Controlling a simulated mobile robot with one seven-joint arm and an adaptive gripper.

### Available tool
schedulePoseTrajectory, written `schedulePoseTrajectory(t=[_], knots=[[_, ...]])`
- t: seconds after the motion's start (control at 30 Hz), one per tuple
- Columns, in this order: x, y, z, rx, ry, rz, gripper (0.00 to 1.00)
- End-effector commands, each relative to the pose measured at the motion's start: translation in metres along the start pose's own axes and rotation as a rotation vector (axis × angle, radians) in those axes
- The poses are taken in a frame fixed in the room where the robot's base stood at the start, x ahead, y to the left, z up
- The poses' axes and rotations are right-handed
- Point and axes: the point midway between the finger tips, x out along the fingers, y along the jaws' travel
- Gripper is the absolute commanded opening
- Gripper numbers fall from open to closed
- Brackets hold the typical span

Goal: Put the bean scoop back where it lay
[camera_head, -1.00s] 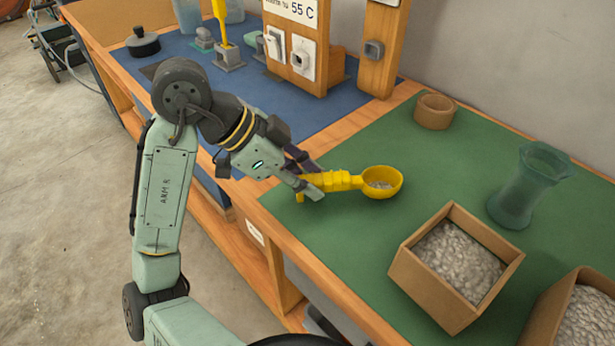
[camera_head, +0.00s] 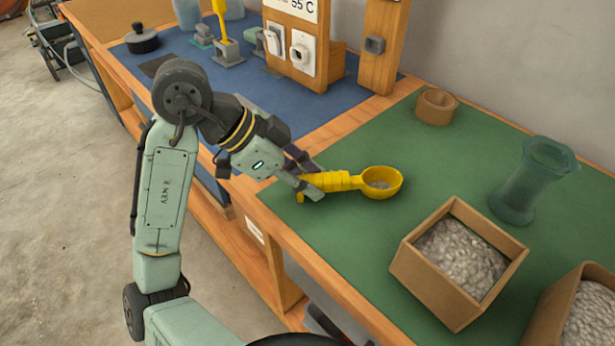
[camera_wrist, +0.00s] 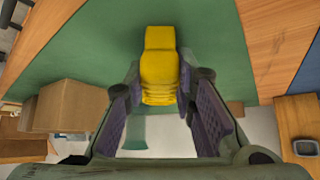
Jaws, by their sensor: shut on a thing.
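The yellow bean scoop (camera_head: 379,182) is over the green mat, near its front left part. Its bowl faces up and points right, with a little greyish matter inside. My gripper (camera_head: 314,186) is shut on the scoop's ribbed handle from the left. In the wrist view the yellow handle (camera_wrist: 160,68) shows between and beyond the finger pads, and the bowl is hidden there. I cannot tell whether the scoop touches the mat or hangs just above it. No mark shows where the scoop lay.
An open box of pale beans (camera_head: 399,262) stands right of the scoop, with a second box (camera_head: 546,318) at the lower right. A green glass vessel (camera_head: 524,185) and a small round brown pot (camera_head: 437,107) stand behind. The green mat (camera_head: 350,240) is bare between scoop and front edge.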

Motion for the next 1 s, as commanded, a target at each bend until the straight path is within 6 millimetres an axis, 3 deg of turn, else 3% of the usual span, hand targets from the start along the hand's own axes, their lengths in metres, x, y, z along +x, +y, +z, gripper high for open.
schedulePoseTrajectory(t=[0.07, 0.1, 0.43, 1.0], knots=[[-0.0001, 0.0, -0.0001, 0.0, 0.0, 0.0, 0.0], [0.0, 0.0, -0.0001, 0.0, 0.0, 0.0, 0.25], [-0.0001, 0.0, -0.0001, 0.0, 0.0, 0.0, 0.47], [-0.0001, 0.0, -0.0001, 0.0, 0.0, 0.0, 0.48]])
